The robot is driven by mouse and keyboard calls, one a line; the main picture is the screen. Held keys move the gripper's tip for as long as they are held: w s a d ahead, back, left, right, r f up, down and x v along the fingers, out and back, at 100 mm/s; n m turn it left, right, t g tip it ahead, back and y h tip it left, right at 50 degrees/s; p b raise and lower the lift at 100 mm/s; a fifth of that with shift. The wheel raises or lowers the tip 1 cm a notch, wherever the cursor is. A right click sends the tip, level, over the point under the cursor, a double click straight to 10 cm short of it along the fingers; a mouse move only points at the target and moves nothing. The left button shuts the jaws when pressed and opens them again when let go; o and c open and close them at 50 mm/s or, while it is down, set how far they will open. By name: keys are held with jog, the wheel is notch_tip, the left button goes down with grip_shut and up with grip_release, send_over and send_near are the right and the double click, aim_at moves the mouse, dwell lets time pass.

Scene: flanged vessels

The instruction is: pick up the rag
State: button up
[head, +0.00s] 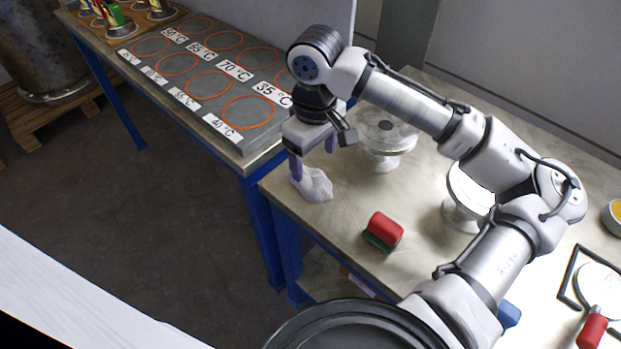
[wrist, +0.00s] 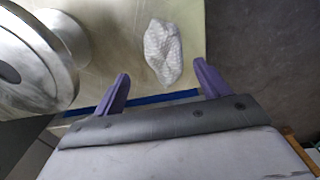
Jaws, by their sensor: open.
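The rag (head: 314,184) is a crumpled white cloth lying near the left corner of the workbench in the head view. In the wrist view the rag (wrist: 163,51) lies ahead of and between the lines of my two purple fingers, near the table edge. My gripper (head: 312,160) is open and empty, just above and behind the rag in the head view. In the wrist view my gripper (wrist: 163,85) has its fingers wide apart, wider than the rag. The height gap between fingertips and rag is hard to tell.
A flanged metal vessel (head: 384,140) stands close to the right of my gripper; a second vessel (head: 466,196) stands farther right. A red-and-green block (head: 383,230) lies in front. A hotplate bench (head: 205,75) with orange rings is at left. The bench edge is near the rag.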

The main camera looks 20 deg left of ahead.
aim_at(311, 176)
jog(key=shift+s+a+f+p, duration=0.15)
jog(key=shift+f+p, duration=0.15)
jog(key=shift+f, duration=1)
jog(key=shift+s+a+f+p, duration=0.1)
jog(key=shift+f+p, duration=0.2)
jog(key=shift+f, duration=1)
jog(key=c, duration=1.1)
